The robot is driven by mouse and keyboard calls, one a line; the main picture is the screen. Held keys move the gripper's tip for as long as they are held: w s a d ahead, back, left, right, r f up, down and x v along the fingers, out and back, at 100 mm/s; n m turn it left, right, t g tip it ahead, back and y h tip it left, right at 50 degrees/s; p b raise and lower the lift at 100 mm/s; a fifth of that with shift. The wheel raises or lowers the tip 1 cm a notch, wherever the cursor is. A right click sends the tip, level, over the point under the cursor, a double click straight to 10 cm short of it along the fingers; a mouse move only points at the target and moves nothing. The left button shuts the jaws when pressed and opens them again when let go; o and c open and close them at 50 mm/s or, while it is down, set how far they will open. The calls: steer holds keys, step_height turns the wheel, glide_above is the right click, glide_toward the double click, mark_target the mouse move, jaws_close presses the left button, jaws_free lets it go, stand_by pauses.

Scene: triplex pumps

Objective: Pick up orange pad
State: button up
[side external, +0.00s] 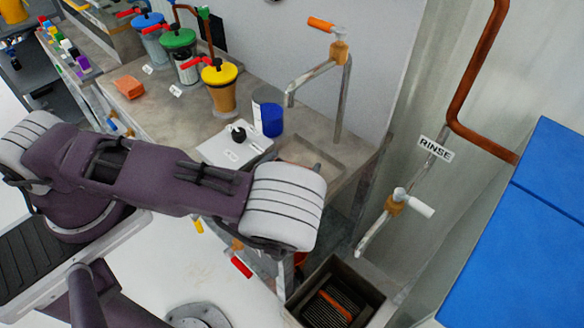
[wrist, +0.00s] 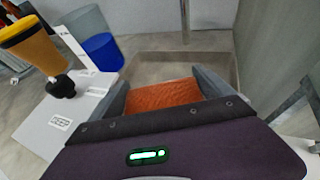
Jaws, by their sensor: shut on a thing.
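The orange pad (wrist: 165,95) shows in the wrist view as a flat, rough-textured slab. My gripper (wrist: 161,82) is shut on it, with one grey finger against its left edge and one against its right edge. The pad is at the shallow basin (wrist: 155,66) in the counter; I cannot tell whether it touches the basin floor. In the side external view my wrist hides the fingers and the held pad. Another orange block (side external: 129,87) lies on the counter at the upper left of that view.
A white board (side external: 234,143) with a black knob lies left of the basin (side external: 312,155). A blue-filled cup (side external: 268,115) and a yellow-lidded pump (side external: 221,87) stand behind it. A tap (side external: 335,65) rises behind the basin. A lower sink (side external: 335,290) is below.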

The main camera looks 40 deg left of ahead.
steer(key=shift+s+r, duration=0.15)
steer(key=shift+r, duration=0.3)
step_height(320, 180, up, 6)
steer(key=shift+f, duration=0.1)
steer(key=s, duration=1.9)
steer(key=w+a+n+g+y, duration=0.1)
steer(key=w+a, duration=0.2)
steer(key=a, duration=0.1)
steer(key=w+a+n+g+y, duration=0.1)
steer(key=w+a+n+y, duration=0.1)
steer(key=w+a, duration=0.1)
steer(key=w+a+n+g+y, duration=0.1)
steer(key=w+a+n, duration=0.1)
steer(key=a, duration=0.4)
steer(key=shift+w+r, duration=0.2)
steer(key=shift+w, duration=0.4)
steer(key=w+a+r+n+g+y, duration=0.1)
steer(key=a+n+g+y, duration=0.1)
steer(key=a, duration=0.8)
steer(key=r+n+g+y, duration=0.1)
steer(key=r+n+g, duration=0.1)
glide_above(184, 135)
step_height(184, 135, down, 10)
steer(key=shift+r, duration=0.15)
steer(key=shift+f, duration=0.35)
